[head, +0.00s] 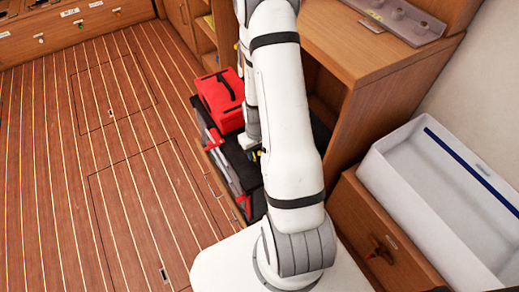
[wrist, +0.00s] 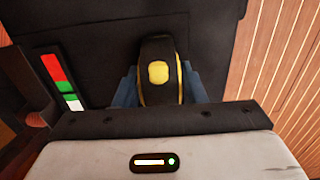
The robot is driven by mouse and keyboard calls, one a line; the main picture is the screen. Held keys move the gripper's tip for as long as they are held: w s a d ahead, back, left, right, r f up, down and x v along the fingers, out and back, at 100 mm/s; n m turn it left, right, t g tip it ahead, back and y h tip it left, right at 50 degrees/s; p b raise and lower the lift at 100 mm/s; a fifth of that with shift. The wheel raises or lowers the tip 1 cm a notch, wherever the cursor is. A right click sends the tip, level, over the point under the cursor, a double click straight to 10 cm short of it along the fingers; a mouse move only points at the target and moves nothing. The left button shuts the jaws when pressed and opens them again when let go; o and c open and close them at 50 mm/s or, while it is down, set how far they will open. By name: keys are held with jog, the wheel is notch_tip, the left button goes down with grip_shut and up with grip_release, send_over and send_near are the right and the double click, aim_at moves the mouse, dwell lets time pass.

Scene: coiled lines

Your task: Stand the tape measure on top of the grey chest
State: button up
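The tape measure (wrist: 158,55) is black with yellow edging and a yellow patch. In the wrist view it sits between the blue fingers of my gripper (wrist: 160,80), which press on it from both sides. A dark surface (wrist: 100,45), apparently the chest top, lies behind it; I cannot tell whether the tape measure touches it. In the head view the dark grey chest (head: 240,166) stands low beside the cabinet, with grey and red fittings on its side. My arm hides most of my gripper and part of the chest there.
A red case (head: 219,92) sits on the back end of the chest. A wooden cabinet (head: 345,50) rises close to its right. A white open bin (head: 410,190) stands at the right. The striped wooden floor (head: 100,150) to the left is clear.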

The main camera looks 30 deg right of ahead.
jog(key=shift+o, duration=1.3)
jog(key=shift+r, duration=0.1)
jog(key=s+a+r+t+p, duration=0.1)
jog(key=s+a+r, duration=0.15)
jog(key=r, duration=1.05)
jog(key=s+a+r+p, duration=0.15)
jog(key=a+r, duration=0.25)
jog(key=r, duration=0.8)
jog(key=s+a+r+t, duration=0.1)
jog(key=s+a+r, duration=0.3)
jog(key=s+r, duration=0.3)
notch_tip(320, 180, up, 2)
jog(key=shift+s+a+r, duration=0.1)
jog(key=shift+s+a, duration=0.2)
jog(key=shift+s, duration=0.1)
